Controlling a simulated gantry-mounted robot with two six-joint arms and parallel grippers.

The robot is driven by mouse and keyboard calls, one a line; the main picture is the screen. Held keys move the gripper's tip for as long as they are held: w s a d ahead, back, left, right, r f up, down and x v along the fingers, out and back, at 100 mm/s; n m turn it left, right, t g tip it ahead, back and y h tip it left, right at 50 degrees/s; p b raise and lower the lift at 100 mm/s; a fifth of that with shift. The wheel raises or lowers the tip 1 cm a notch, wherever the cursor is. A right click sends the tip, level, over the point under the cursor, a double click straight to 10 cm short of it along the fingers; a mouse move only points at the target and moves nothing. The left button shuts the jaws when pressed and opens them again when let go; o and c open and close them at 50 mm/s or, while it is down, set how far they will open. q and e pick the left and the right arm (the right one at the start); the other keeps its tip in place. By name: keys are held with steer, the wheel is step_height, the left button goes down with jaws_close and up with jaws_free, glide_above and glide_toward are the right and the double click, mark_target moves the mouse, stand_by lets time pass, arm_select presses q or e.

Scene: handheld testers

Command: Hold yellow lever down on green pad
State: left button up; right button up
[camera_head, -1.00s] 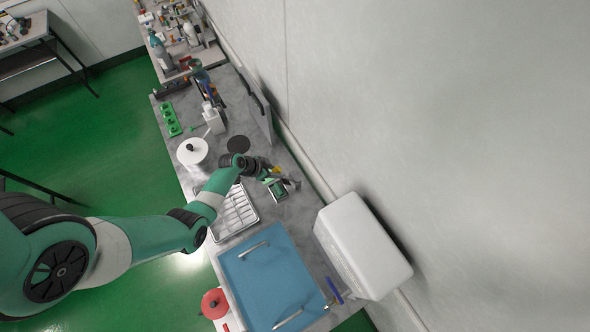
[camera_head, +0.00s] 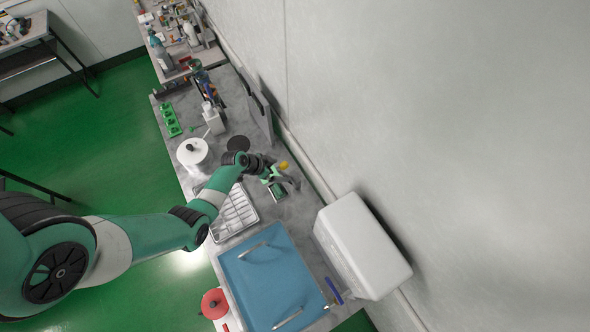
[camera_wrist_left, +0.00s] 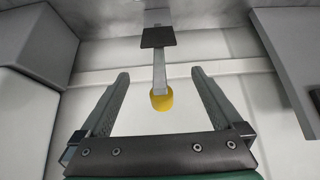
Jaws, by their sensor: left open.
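The yellow lever shows as a yellow knob (camera_head: 283,165) beside my left gripper (camera_head: 287,181) in the head view. In the left wrist view the yellow knob (camera_wrist_left: 161,101) sits at the end of a grey bar, with a dark square plate farther along it. My left gripper (camera_wrist_left: 160,75) is open, with one finger on each side of the knob and a visible gap to both. The green pad (camera_head: 277,191) lies on the grey counter just below the gripper, partly covered by it. My right gripper is in neither view.
A metal tray (camera_head: 236,218) and a blue tray (camera_head: 268,275) lie on the counter towards the front. A white box (camera_head: 360,245) stands to the right by the wall. A white pot (camera_head: 192,151) and dark round disc (camera_head: 238,144) are behind.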

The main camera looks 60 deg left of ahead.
arm_select(q)
step_height(320, 180, up, 7)
steer(key=p, duration=0.6)
steer(key=shift+p, duration=0.35)
stand_by(0.4)
